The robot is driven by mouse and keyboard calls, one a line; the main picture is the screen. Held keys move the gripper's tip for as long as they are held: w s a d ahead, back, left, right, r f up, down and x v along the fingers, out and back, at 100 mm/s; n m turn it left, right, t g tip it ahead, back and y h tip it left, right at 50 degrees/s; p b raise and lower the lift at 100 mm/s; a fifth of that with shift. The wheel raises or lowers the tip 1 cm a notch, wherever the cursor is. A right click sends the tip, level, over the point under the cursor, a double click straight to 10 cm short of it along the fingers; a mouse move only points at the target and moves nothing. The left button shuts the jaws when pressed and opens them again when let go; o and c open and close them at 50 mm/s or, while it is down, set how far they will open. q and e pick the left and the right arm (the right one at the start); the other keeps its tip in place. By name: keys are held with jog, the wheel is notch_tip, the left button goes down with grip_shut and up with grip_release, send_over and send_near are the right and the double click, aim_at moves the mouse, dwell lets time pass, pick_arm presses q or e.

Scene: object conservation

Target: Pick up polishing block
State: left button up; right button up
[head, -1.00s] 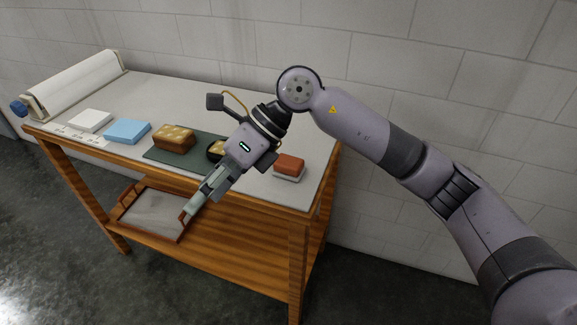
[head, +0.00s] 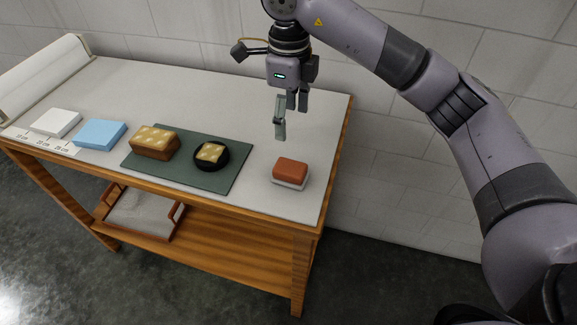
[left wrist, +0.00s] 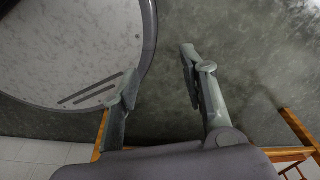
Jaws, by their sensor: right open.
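The block that looks like the polishing block (head: 290,171) has a red-brown top on a white base. It lies flat near the right end of the table, right of the green mat. My right gripper (head: 291,122) is open and empty, pointing down above the table. It hangs behind the block in the head view and apart from it. My left gripper (left wrist: 160,65) shows in the left wrist view with its fingers apart and nothing between them, over the dark floor.
The table (head: 230,95) also holds a green mat (head: 222,182) with a brown, pale-spotted block (head: 154,142) and a black round dish (head: 212,156). A blue block (head: 99,134), white block (head: 56,122) and paper roll (head: 45,78) lie left. A tray (head: 140,214) sits on the lower shelf.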

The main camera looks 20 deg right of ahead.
aim_at(288, 166)
notch_tip(288, 166, down, 5)
jog(key=shift+f+p, duration=0.15)
jog(key=shift+p, duration=0.65)
notch_tip(288, 166, down, 4)
jog(key=shift+w+r+p, duration=0.1)
jog(key=shift+r+p, duration=0.05)
jog(key=shift+p, duration=0.3)
jog(key=shift+a+f+p, duration=0.1)
jog(key=shift+f+p, duration=0.2)
jog(key=shift+f, duration=0.1)
jog(key=f, duration=0.1)
jog(key=f+p, duration=0.1)
jog(key=f, duration=0.1)
jog(key=f+p, duration=0.1)
jog(key=shift+s+a+f, duration=0.1)
jog(key=shift+s+f, duration=0.05)
jog(key=shift+s, duration=0.2)
jog(key=shift+f, duration=0.25)
pick_arm(q)
jog(key=r, duration=0.1)
jog(key=s+r, duration=0.1)
jog(key=r, duration=0.1)
jog(key=s+r, duration=0.1)
jog(key=r, duration=0.1)
jog(key=shift+s+r, duration=0.15)
jog(key=shift+r, duration=0.1)
pick_arm(e)
jog(key=shift+c, duration=0.4)
